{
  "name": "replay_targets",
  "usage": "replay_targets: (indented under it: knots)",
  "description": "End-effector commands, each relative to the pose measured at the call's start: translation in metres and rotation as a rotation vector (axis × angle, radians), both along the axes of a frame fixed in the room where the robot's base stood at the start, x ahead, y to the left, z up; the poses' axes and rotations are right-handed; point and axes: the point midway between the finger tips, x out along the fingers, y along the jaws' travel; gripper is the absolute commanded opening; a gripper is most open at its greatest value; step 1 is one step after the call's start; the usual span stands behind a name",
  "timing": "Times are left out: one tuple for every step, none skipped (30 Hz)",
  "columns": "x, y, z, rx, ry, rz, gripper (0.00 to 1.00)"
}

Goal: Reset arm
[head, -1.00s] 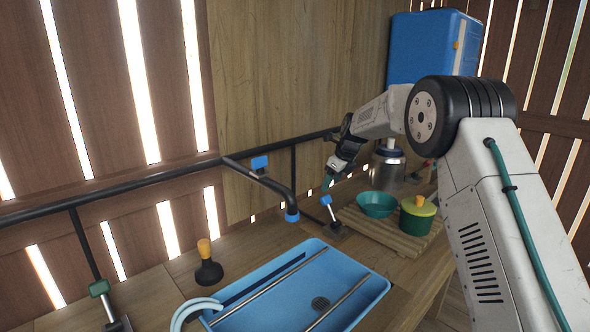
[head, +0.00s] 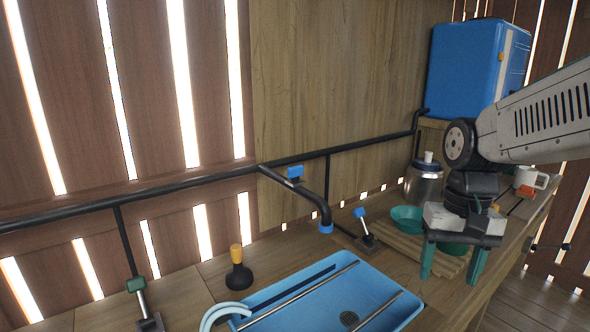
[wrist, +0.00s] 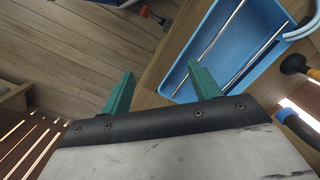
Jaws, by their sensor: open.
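My gripper (head: 452,262) hangs pointing down at the right of the head view, in front of the wooden rack on the counter. Its two green fingers are apart, with nothing seen held between them. In the wrist view the open fingers (wrist: 160,92) show above the floor and the counter edge. My arm is bent, with its forearm reaching in from the right edge of the head view.
A blue sink tray (head: 335,300) with metal bars lies on the counter. A teal bowl (head: 406,218) sits on a slatted rack (head: 398,240), partly behind my gripper. A metal canister (head: 424,184), a white mug (head: 530,178) and a blue tank (head: 468,70) stand farther back.

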Motion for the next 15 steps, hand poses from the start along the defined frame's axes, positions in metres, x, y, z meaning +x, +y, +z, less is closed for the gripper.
replay_targets:
  knots:
    - [-0.025, -0.001, 0.002, -0.005, -0.011, 0.051, 0.62]
    - [-0.038, -0.002, 0.002, -0.008, -0.015, 0.082, 0.62]
    - [-0.055, -0.003, 0.002, -0.013, -0.021, 0.119, 0.62]
    - [-0.068, -0.003, 0.002, -0.015, -0.028, 0.143, 0.62]
    - [-0.079, -0.004, 0.001, -0.018, -0.035, 0.162, 0.62]
    - [-0.094, -0.004, 0.000, -0.024, -0.046, 0.182, 0.62]
    - [-0.104, -0.005, -0.001, -0.028, -0.056, 0.191, 0.62]
    - [-0.113, -0.006, -0.002, -0.032, -0.064, 0.196, 0.62]
    - [-0.124, -0.006, -0.003, -0.037, -0.079, 0.196, 0.62]
    - [-0.130, -0.006, -0.003, -0.041, -0.092, 0.197, 0.62]
    - [-0.135, -0.006, -0.003, -0.043, -0.105, 0.197, 0.62]
    - [-0.141, -0.006, -0.002, -0.045, -0.124, 0.197, 0.62]
    - [-0.144, -0.006, -0.001, -0.047, -0.137, 0.198, 0.62]
    - [-0.146, -0.006, 0.000, -0.048, -0.150, 0.197, 0.62]
    - [-0.147, -0.006, 0.003, -0.050, -0.167, 0.196, 0.62]
